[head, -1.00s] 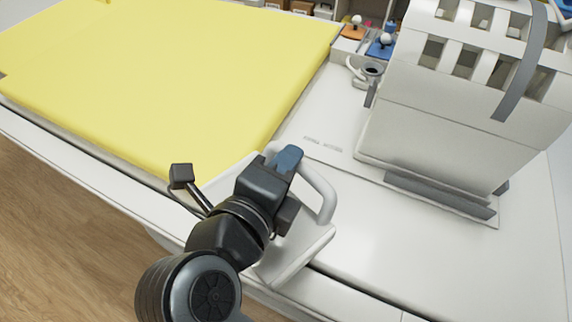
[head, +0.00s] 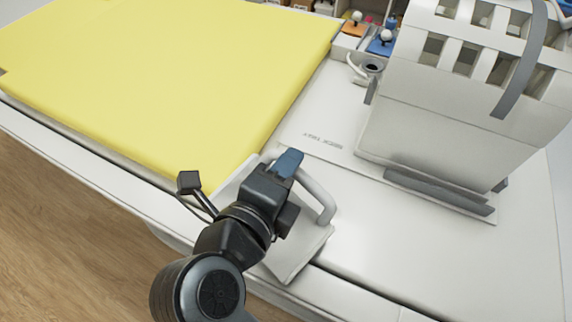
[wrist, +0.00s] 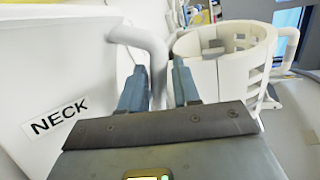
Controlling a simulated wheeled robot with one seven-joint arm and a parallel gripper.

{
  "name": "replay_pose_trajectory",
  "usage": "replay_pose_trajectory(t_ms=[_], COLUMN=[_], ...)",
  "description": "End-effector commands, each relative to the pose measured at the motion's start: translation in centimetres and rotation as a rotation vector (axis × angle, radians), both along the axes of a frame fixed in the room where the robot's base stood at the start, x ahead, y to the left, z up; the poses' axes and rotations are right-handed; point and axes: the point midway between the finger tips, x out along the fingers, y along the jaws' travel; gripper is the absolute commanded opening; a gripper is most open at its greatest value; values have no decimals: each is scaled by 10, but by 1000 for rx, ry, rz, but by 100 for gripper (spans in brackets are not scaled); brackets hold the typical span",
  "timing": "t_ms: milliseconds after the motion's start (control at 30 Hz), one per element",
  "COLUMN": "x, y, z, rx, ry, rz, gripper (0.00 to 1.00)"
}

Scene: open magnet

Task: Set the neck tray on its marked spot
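The neck tray (head: 300,258) is a white panel with a curved tubular handle. It is held at the front edge of the white table, beside the yellow pad's near corner. In the wrist view its face (wrist: 50,75) carries a NECK label at left. My gripper (head: 290,160) has its blue fingers on either side of the handle tube; the wrist view also shows the fingers (wrist: 160,88) closed around it. The marked spot (head: 322,141) is a flat area with small printed lettering on the table, beyond the tray. My arm hides part of the tray.
A large white slotted shell (head: 455,120) stands on the table to the right, with a grey strap and grey base strips. The yellow pad (head: 160,80) covers the left. Small coloured items (head: 382,45) stand at the back. The table between pad and shell is clear.

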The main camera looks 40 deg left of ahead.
Motion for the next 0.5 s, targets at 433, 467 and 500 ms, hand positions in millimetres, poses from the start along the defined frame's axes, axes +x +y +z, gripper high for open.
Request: replay_pose_trajectory(t_ms=[433, 467, 500], x=[0, 0, 0], y=[0, 0, 0], z=[2, 4, 6], rx=[3, 4, 5], ry=[-2, -2, -2], rz=[0, 0, -1], gripper=[46, 46, 46])
